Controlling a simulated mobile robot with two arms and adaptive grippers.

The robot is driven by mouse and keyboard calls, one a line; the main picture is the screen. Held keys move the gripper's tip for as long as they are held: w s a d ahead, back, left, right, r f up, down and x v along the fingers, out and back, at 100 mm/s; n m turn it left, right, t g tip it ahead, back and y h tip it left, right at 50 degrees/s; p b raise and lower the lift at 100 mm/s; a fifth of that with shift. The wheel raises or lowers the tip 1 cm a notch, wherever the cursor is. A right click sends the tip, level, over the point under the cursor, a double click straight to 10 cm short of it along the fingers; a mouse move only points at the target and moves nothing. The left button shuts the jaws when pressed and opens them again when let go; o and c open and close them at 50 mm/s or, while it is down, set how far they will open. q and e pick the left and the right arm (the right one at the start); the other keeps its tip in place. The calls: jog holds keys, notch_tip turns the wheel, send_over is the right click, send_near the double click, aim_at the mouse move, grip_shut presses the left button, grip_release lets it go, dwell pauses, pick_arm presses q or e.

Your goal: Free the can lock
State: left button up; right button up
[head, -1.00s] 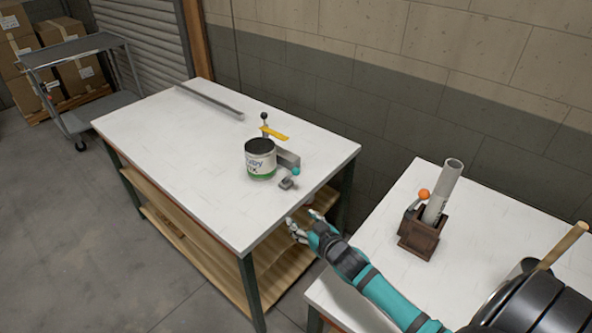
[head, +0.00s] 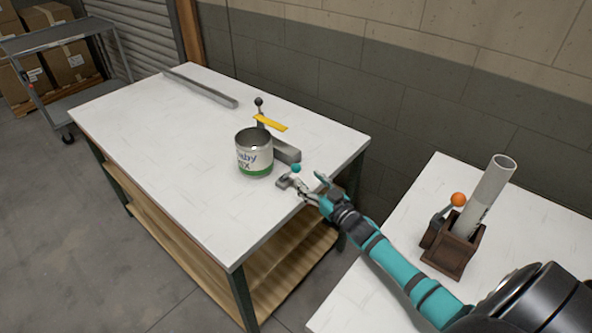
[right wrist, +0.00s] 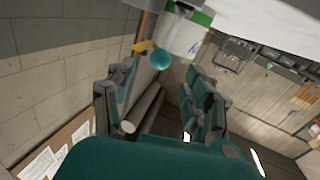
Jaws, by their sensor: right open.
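A white can (head: 254,157) with a green band stands upright on the white table, in front of a grey bar (head: 286,151). A yellow flat piece (head: 271,123) and a lever with a dark ball (head: 258,102) are behind the can. A teal ball (head: 296,168) sits beside the bar, near a small grey part (head: 287,182). My right gripper (head: 309,184) is open at the table's right edge, close to the teal ball. In the right wrist view the teal ball (right wrist: 161,58) appears beyond and between the open fingers, with the can (right wrist: 184,34) behind. Contact is not visible.
A second table at right (head: 375,290) holds a brown holder (head: 455,252) with a grey tube (head: 485,195) and an orange-ball lever (head: 458,199). A long grey bar (head: 200,86) lies at the work table's back edge.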

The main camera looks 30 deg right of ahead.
aim_at(299, 171)
jog(key=w+b, duration=0.1)
jog(key=w, duration=0.1)
jog(key=w+b, duration=0.1)
jog(key=w, duration=0.1)
jog(key=w+b, duration=0.2)
jog(key=shift+w+a+f, duration=0.1)
jog(key=shift+w+a, duration=0.15)
jog(key=shift+w, duration=0.4)
jog(key=shift+r, duration=0.2)
jog(key=c, duration=1)
grip_shut()
jog(key=shift+f, duration=0.15)
